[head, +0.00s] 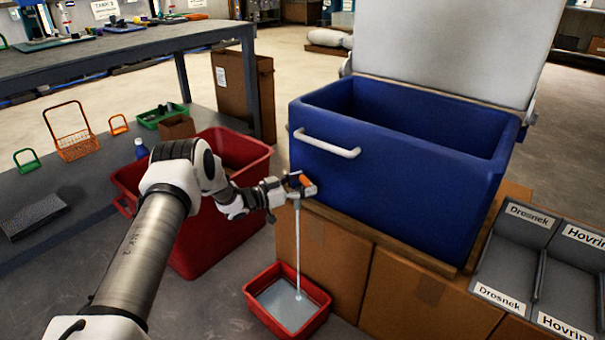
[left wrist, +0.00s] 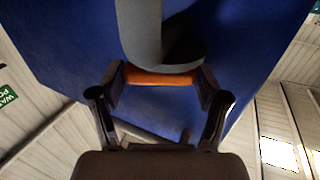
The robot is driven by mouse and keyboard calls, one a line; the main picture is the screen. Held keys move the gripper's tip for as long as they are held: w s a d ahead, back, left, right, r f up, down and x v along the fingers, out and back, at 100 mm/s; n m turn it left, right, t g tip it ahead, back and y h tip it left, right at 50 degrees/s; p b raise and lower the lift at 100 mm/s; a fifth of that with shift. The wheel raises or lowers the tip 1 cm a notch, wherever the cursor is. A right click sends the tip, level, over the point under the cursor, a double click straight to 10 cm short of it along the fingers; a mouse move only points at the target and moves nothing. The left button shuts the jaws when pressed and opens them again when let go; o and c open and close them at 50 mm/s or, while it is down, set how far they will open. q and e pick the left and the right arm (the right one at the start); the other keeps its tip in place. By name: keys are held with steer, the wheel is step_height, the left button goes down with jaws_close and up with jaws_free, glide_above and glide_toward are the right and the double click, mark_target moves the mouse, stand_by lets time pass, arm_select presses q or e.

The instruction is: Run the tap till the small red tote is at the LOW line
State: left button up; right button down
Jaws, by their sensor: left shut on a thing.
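The small red tote (head: 322,318) stands on the floor below the tap (head: 307,191). A thin stream of water (head: 298,245) runs from the tap into it, and pale water (head: 283,300) covers its bottom. I cannot make out a LOW line on its walls. My left gripper (head: 288,186) is at the tap, which sits at the lower left of the blue tank (head: 395,180). In the left wrist view, the orange tap handle (left wrist: 160,77) lies between the fingers, and the gripper is shut on it. My right gripper is not in view.
A large red bin (head: 200,262) stands behind my left arm. Cardboard boxes (head: 400,290) are under the blue tank. A grey labelled tray (head: 510,255) is at the right. Wire baskets (head: 72,132) and a green tray (head: 160,117) lie at the left.

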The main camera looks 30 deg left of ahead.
arm_select(q)
steer(key=n+y, duration=0.1)
steer(key=n+t+y+p, duration=0.1)
steer(key=y, duration=0.1)
steer(key=shift+d+r+t+p, duration=0.1)
steer(key=shift+d+t+p, duration=0.15)
steer(key=shift+t+p, duration=0.05)
steer(key=shift+n+t+y+p, duration=0.35)
steer(key=shift+n+y, duration=0.95)
steer(key=shift+y, duration=0.6)
steer(key=o, duration=1.2)
steer(key=shift+c, duration=0.2)
steer(key=s, duration=1.2)
steer(key=shift+a, duration=0.3)
